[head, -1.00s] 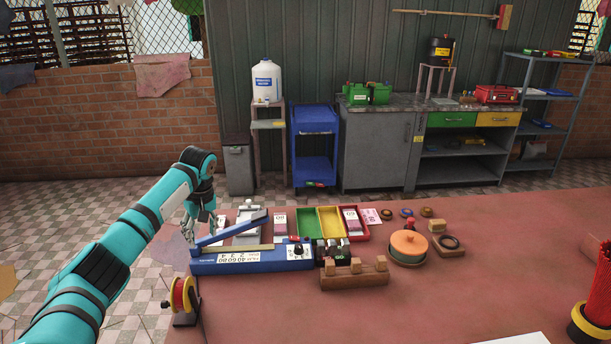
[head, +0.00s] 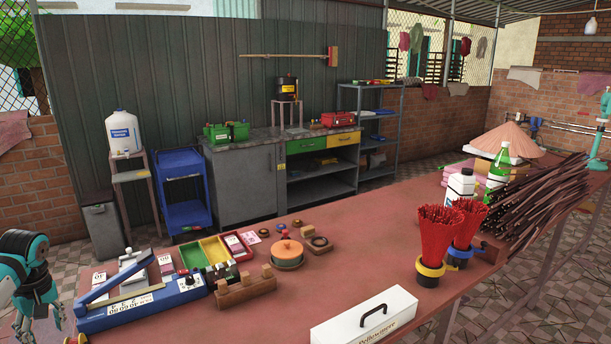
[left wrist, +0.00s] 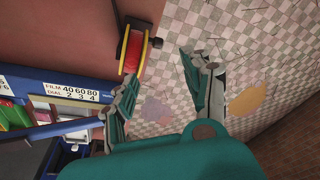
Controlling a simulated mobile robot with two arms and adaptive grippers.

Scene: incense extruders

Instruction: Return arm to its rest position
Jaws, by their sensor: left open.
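My left gripper (head: 40,326) is at the lower left edge of the head view, off the left end of the red table (head: 360,235) and left of the blue sealer (head: 140,308). It also shows in the left wrist view (left wrist: 162,68), with its two fingers spread apart and nothing between them. Tiled floor shows between and beyond the fingertips. Most of my left arm is outside the head view. My right gripper is not in view.
A red spool on a yellow holder (left wrist: 133,50) stands near the table edge, close to the left finger in the wrist view. A wooden block stand (head: 245,292), an orange-lidded pot (head: 287,252), a white box (head: 365,325) and red incense bundles (head: 438,235) are on the table.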

